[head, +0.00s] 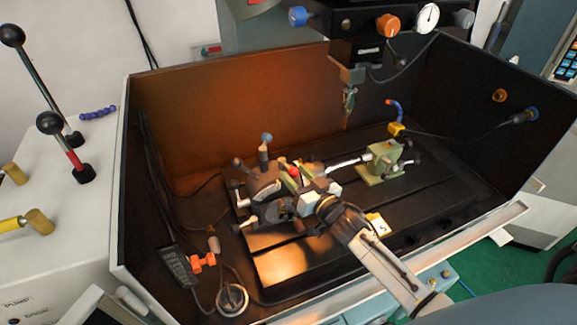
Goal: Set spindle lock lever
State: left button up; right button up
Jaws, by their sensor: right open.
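The indexing chuck (262,188) sits on the dark slotted table inside the enclosure, left of its middle. A short upright lever (265,152) with a blue-grey ball knob rises from its top. A small red knob (294,173) shows just right of the chuck body. I cannot tell for sure which handle is the spindle lock lever. My right gripper (304,180) reaches in from the lower right and is open at the chuck's right side, close to the red knob. Whether it touches the knob is too small to tell. The gripper hides part of the chuck's right side. My left gripper is out of view.
A green vise-like block (381,163) stands on the table to the right. A spindle head with a tool (348,100) hangs above the back. A small pendant (178,267) and a round metal piece (232,299) lie front left. Enclosure walls surround the table.

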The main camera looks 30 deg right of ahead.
aim_at(289, 166)
jog(key=w, duration=0.3)
jog(key=shift+w+a, duration=0.15)
jog(key=shift+a, duration=0.1)
jog(key=shift+w, duration=0.25)
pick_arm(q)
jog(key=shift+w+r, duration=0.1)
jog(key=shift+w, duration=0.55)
pick_arm(e)
grip_shut()
